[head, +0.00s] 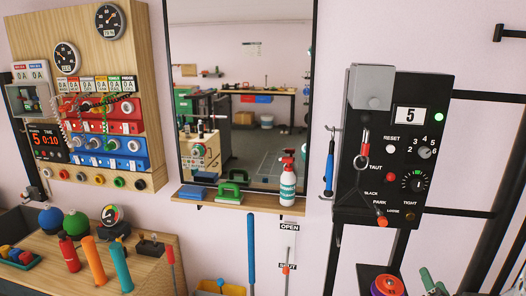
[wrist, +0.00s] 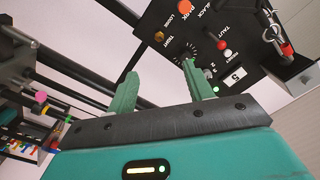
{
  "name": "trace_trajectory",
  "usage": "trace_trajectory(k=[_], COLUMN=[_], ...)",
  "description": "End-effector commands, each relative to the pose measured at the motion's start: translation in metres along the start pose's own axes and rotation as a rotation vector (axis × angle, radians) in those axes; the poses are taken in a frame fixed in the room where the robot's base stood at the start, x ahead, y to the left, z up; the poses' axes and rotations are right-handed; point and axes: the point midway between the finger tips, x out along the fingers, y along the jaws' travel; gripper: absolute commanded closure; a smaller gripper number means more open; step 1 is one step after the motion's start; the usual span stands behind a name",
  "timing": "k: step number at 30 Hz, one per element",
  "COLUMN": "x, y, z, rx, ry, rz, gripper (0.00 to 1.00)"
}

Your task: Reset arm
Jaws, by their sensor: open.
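My gripper (wrist: 160,85) shows in the wrist view with its two green fingers spread and nothing between them. Pale green shapes at the bottom right of the head view look like its fingers, mostly cut off by the frame. The black control box (head: 432,165) is on the right, with a display reading 5, a white RESET button (head: 390,146), a red TAUT button, dials and a lit green lamp. In the wrist view the box (wrist: 205,25) appears turned over beyond the fingertips. The fingers look apart from it.
Black rails (head: 485,97) run beside the box. A blue-handled tool (head: 329,168) hangs at its left. A mirror (head: 240,110) and a shelf with a spray bottle (head: 287,180) are in the middle. A wooden gauge panel (head: 140,60) and a cluttered bench (head: 165,268) are at left.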

Motion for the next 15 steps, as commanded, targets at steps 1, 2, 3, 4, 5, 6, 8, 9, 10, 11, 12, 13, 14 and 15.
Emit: trace_trajectory(k=[1,2,3,4,5,6,8,9,10,11,12,13,14,15], x=[0.004,0.006,0.008,0.010,0.011,0.013,0.015,0.016,0.017,0.016,0.015,0.013,0.011,0.007], y=[-0.007,-0.010,-0.015,-0.018,-0.022,-0.028,-0.037,-0.045,-0.052,-0.059,-0.070,-0.077,-0.085,-0.096], z=[0.000,0.001,0.002,0.003,0.004,0.005,0.007,0.009,0.010,0.012,0.014,0.017,0.019,0.022], rx=[-0.028,-0.045,-0.067,-0.087,-0.103,-0.131,-0.173,-0.204,-0.228,-0.255,-0.290,-0.317,-0.343,-0.375], ry=[-0.014,-0.023,-0.038,-0.048,-0.060,-0.077,-0.105,-0.127,-0.143,-0.164,-0.192,-0.216,-0.241,-0.275], rz=[0.014,0.025,0.040,0.052,0.064,0.080,0.108,0.127,0.141,0.158,0.179,0.196,0.211,0.231], gripper=[0.48,0.48,0.48,0.48,0.48,0.48,0.48,0.48,0.48,0.48,0.48,0.48,0.48,0.48])
